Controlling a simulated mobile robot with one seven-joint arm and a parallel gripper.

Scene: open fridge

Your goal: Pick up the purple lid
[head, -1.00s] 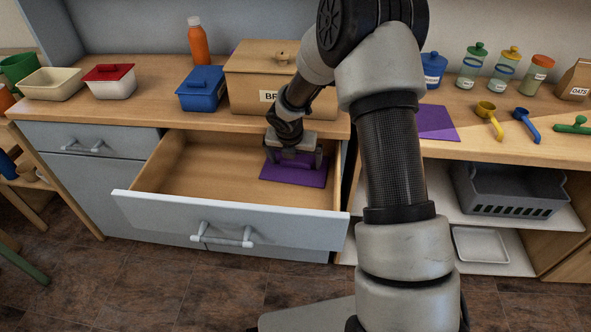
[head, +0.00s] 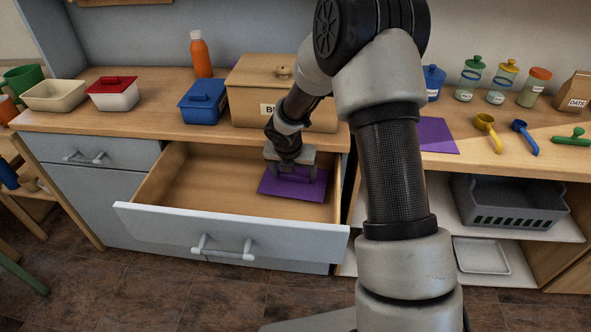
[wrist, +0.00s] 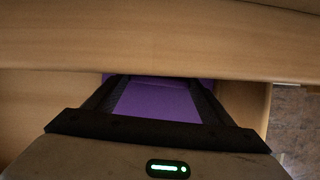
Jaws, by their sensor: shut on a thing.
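The purple lid (head: 309,188) lies flat in the right part of the open drawer (head: 205,175). My gripper (head: 296,174) reaches down into the drawer over the lid and is shut on it near its middle. The part between the fingers is hard to make out. In the wrist view, the purple lid (wrist: 158,102) shows between the two dark fingers of my gripper (wrist: 155,98), and its far part is hidden by the wooden counter edge.
A wooden bread box (head: 245,103) stands on the counter right above the drawer, with a blue container (head: 203,105) to its left. The counter edge overhangs the drawer's back. A flat purple sheet (head: 436,135) lies on the right counter. The drawer's left part is empty.

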